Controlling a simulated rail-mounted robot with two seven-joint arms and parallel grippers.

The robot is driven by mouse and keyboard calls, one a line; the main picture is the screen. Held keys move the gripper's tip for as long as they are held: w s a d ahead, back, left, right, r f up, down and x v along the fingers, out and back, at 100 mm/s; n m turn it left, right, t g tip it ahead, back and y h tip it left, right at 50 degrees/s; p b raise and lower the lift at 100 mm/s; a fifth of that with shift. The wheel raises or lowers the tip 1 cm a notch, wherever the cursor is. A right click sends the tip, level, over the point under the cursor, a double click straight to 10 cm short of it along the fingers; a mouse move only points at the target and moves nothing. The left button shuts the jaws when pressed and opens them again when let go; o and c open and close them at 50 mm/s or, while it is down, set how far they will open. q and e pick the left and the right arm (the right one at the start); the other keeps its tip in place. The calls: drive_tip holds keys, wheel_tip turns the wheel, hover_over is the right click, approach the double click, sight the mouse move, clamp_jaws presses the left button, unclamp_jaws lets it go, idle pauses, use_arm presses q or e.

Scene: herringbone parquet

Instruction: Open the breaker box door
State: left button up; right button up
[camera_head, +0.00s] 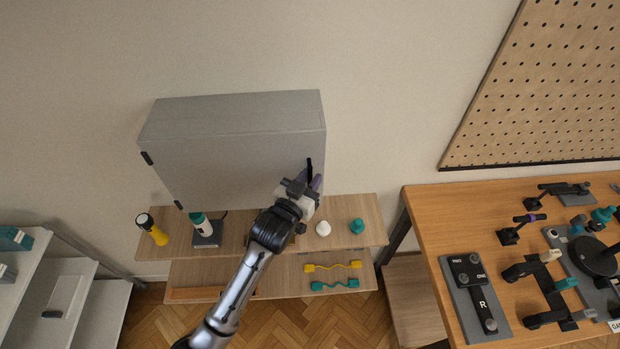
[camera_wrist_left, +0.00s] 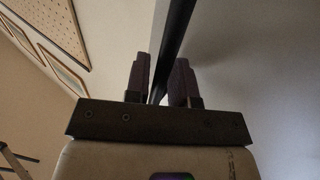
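The grey breaker box (camera_head: 225,160) is fixed against the wall above the shelf, and its door looks closed in the head view. Dark hinges show on its left edge. A black upright handle (camera_head: 309,167) sits near the door's right edge. My left gripper (camera_head: 312,181) is at this handle, its purple fingertips on either side of it. In the left wrist view the dark handle bar (camera_wrist_left: 176,30) runs between the two close fingers (camera_wrist_left: 160,82), which look shut on it. The fingers hide part of the handle. My right gripper is not in view.
Below the box, a wooden shelf (camera_head: 345,208) holds a yellow-black torch (camera_head: 152,230), a white-teal bottle on a stand (camera_head: 203,230), a white item (camera_head: 323,228) and a teal item (camera_head: 357,226). A cluttered workbench (camera_head: 420,205) stands right, white shelving (camera_head: 65,295) left.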

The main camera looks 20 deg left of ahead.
use_arm(q)
drive_tip(key=shift+c, duration=0.5)
clamp_jaws()
